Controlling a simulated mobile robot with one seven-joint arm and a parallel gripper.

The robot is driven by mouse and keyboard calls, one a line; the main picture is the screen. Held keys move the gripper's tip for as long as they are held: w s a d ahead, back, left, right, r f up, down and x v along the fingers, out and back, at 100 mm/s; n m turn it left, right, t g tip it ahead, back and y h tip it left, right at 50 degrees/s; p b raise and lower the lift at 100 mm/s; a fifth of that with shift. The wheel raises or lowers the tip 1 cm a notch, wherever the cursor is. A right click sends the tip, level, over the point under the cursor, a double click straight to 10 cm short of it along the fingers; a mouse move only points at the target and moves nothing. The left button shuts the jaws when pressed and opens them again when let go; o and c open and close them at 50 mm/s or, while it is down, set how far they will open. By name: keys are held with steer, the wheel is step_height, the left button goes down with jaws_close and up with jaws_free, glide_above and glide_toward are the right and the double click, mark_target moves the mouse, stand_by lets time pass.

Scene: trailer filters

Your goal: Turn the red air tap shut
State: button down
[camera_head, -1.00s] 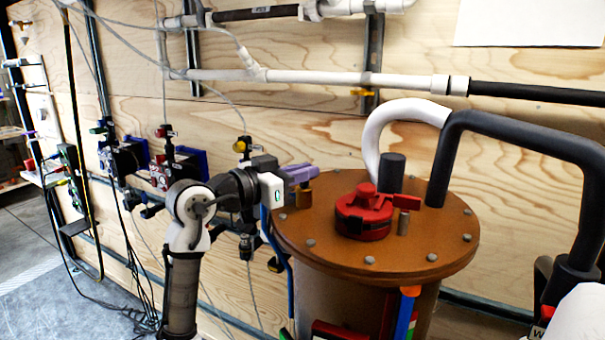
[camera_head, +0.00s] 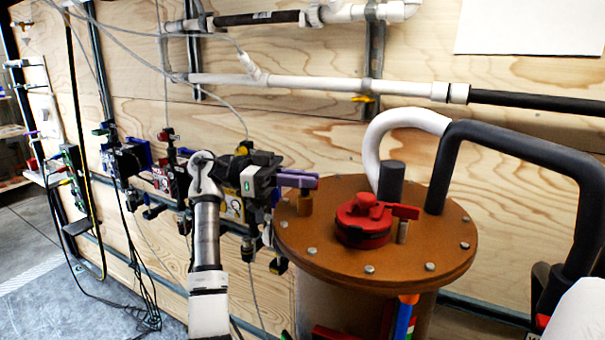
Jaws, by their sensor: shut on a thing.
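A red cap with a red lever (camera_head: 364,217) sits on the brown tank lid (camera_head: 340,252); the lever points right over a short grey post. A small red-topped fitting (camera_head: 168,133) shows on the wall unit at left. I cannot tell which is the red air tap. My gripper (camera_head: 276,184) is at the lid's left edge, left of both the red cap and a brass post (camera_head: 305,204). It meets a purple lever-like piece (camera_head: 300,182) above that post and appears shut on it. The fingertips are hard to make out, and the gripper is well apart from the red cap.
A yellow-topped wall fitting (camera_head: 243,148) stands behind my gripper. Wall units with cables (camera_head: 125,160) hang at left. A thick black pipe (camera_head: 510,140) and a white hose (camera_head: 385,128) curve over the lid's back and right. White and black pipes run along the wooden wall.

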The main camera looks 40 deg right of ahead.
steer(key=shift+m+g+y+p, duration=0.3)
steer(key=shift+m+g+y, duration=0.4)
steer(key=shift+y, duration=0.4)
steer(key=shift+m+y, duration=0.3)
steer(key=c, duration=1.5)
jaws_free()
